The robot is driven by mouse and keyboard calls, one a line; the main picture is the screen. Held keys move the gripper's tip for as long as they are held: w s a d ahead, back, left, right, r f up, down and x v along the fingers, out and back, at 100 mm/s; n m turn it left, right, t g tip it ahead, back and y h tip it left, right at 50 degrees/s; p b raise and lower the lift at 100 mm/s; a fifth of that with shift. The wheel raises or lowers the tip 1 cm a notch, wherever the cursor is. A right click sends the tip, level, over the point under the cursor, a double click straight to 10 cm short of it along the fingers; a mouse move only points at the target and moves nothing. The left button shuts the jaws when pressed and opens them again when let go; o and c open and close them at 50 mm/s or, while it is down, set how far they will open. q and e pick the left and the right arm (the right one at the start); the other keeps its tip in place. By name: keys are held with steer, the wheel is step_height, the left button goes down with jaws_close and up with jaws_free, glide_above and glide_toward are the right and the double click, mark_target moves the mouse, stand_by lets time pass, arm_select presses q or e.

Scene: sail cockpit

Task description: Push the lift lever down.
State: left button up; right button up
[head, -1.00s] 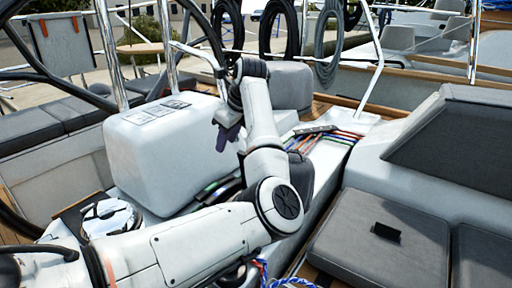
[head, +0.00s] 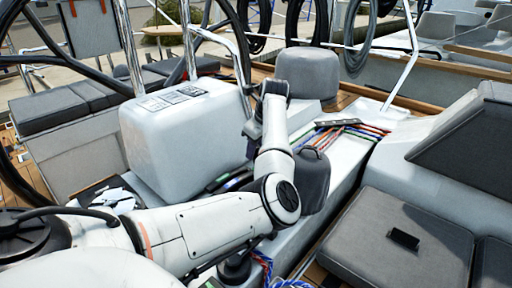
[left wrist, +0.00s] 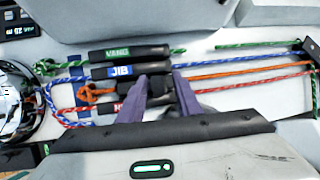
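In the left wrist view a row of black levers lies across coloured ropes. The far one is labelled VANG (left wrist: 131,53) in green, the middle one JIB (left wrist: 122,71) in blue. A nearer one with a red label (left wrist: 121,107) is mostly covered by my finger. No LIFT label is readable. Between the blue and red ones, beside an orange rope (left wrist: 230,74), a black lever part (left wrist: 160,88) shows between my purple fingers; its label is hidden. My left gripper (left wrist: 163,80) has its fingers apart. It also shows in the head view (head: 253,130). Contact cannot be told. My right gripper is out of view.
A large white box (head: 185,130) stands left of my gripper. A grey rounded block (head: 306,73) is behind. A dark grey upright piece (head: 314,178) stands right of my forearm. A chrome winch (left wrist: 16,105) is at the left of the wrist view. Ropes run right to a clutch bar (head: 338,123).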

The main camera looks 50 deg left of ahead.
arm_select(q)
steer(key=shift+f, duration=0.15)
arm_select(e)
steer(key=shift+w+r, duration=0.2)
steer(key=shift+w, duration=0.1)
arm_select(q)
jaws_close()
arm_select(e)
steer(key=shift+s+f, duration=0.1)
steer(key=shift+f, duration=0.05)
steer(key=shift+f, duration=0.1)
